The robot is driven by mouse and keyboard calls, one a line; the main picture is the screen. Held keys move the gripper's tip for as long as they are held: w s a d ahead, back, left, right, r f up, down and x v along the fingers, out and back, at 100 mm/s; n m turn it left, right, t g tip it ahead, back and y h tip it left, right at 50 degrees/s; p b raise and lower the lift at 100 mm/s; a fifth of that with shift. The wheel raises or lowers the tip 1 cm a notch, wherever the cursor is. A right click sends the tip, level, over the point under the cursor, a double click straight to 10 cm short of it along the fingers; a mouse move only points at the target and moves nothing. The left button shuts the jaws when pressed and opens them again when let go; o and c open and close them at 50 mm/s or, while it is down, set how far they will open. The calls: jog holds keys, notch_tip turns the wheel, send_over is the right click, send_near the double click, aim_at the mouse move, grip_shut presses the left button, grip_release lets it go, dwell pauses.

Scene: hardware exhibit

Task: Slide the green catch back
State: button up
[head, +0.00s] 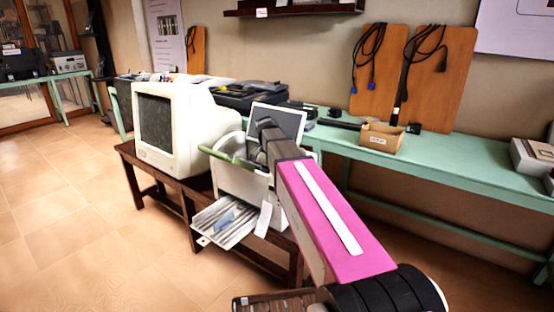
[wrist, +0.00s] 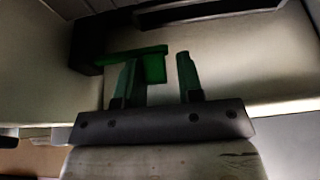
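In the wrist view a dark green catch (wrist: 155,68) shows as a flat bar with a block at its right end, beside a pale grey casing wall. My gripper (wrist: 158,78) has two green fingers standing apart, with the catch's block between them in the picture. I cannot tell whether either finger touches it. In the head view a white machine (head: 238,181) stands on the dark wooden table, with a light green bar (head: 228,158) along its upper left. I cannot tell whether this bar is the same catch. My arm hides part of the machine, and my gripper is not clear there.
A white CRT monitor (head: 178,128) stands left of the machine on the wooden table (head: 162,180). A paper tray (head: 226,222) juts from the machine's front. A green bench (head: 450,168) runs along the wall, with a small cardboard box (head: 381,137). The tiled floor at left is clear.

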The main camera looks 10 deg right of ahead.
jog(key=shift+r, duration=0.1)
jog(key=v, duration=1)
jog(key=shift+a+r, duration=0.2)
jog(key=shift+r, duration=0.05)
jog(key=shift+s, duration=0.1)
